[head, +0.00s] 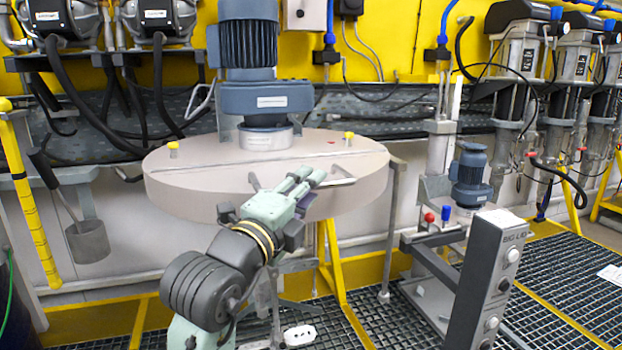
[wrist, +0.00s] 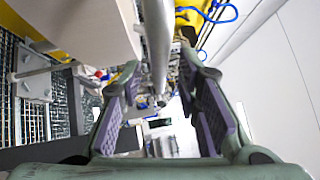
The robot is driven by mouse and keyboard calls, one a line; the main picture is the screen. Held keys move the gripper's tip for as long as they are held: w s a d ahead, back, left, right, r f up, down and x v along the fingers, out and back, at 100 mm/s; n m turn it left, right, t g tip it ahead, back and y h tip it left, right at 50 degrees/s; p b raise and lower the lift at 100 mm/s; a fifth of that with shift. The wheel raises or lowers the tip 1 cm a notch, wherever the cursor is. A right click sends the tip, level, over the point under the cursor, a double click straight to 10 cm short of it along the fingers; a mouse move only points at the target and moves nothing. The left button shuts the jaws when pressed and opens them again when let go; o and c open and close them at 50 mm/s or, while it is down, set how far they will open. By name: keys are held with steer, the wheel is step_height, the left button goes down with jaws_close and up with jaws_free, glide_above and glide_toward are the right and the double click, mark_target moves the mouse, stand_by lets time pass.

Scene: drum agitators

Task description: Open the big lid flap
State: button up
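The big round beige lid (head: 215,185) lies flat and closed on the drum in the head view. A straight seam crosses its top, and the near half is the flap. A grey bar handle (head: 340,183) sits at the flap's front right. My gripper (head: 312,176) is at the lid's front edge, close to this handle. In the wrist view my gripper (wrist: 160,95) is open, with purple pads apart. A grey round bar (wrist: 156,45) shows between and beyond the fingertips, and I cannot tell whether it is inside the grasp. The lid's pale side (wrist: 85,25) shows at upper left.
A blue-grey motor (head: 250,55) stands on the lid's rear half. Yellow knobs (head: 173,148) mark the seam ends. A control post labelled "BIG LID" (head: 485,285) stands at front right, near a small blue motor (head: 470,178). The floor is metal grating.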

steer(key=shift+x, duration=0.8)
steer(key=shift+c, duration=0.3)
jaws_close()
